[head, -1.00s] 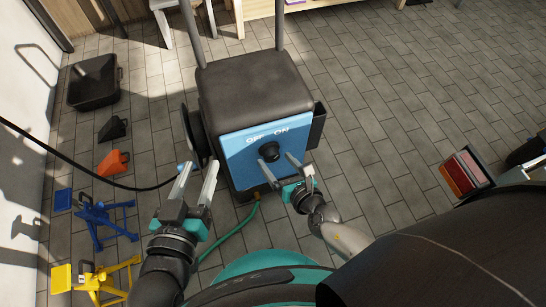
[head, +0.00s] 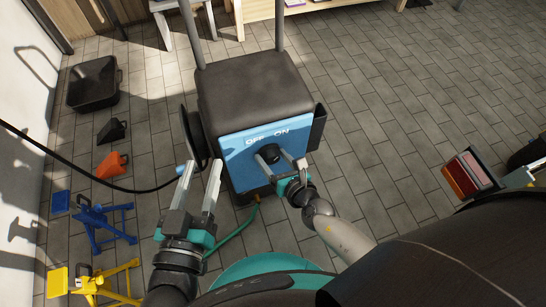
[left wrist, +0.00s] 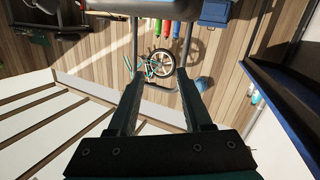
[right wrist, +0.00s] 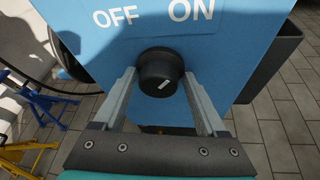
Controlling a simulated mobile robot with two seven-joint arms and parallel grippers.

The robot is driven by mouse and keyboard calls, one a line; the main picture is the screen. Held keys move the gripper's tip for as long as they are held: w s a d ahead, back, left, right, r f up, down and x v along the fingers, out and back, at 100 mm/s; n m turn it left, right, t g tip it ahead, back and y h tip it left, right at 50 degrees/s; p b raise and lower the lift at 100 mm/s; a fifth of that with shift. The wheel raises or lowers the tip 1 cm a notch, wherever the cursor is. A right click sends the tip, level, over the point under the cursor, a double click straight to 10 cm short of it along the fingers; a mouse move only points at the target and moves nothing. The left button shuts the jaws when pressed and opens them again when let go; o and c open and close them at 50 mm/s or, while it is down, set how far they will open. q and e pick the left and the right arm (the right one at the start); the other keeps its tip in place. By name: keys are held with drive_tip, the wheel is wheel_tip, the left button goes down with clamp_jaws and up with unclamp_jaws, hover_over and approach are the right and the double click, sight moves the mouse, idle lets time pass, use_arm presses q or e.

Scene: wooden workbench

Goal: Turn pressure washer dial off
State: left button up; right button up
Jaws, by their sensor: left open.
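The pressure washer (head: 255,85) stands on the floor with a blue front panel (head: 240,165) marked OFF and ON. Its round black dial (head: 269,152) sits below the words and also shows in the right wrist view (right wrist: 160,68). A short white mark on the dial tilts up and right, toward ON. My right gripper (head: 281,163) is open, with one finger on each side of the dial; I cannot tell whether they touch it. It also shows in the right wrist view (right wrist: 159,82). My left gripper (head: 202,170) is open and empty, left of the panel.
A black hose (head: 90,181) and a green hose (head: 232,234) run by the washer. Blue (head: 98,221) and yellow (head: 98,284) stands, an orange item (head: 111,165) and a black tub (head: 93,84) are at left. The floor at right is largely clear.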

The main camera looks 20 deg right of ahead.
drive_tip(key=shift+a, duration=0.15)
drive_tip(key=c, duration=0.7)
drive_tip(key=shift+o, duration=0.2)
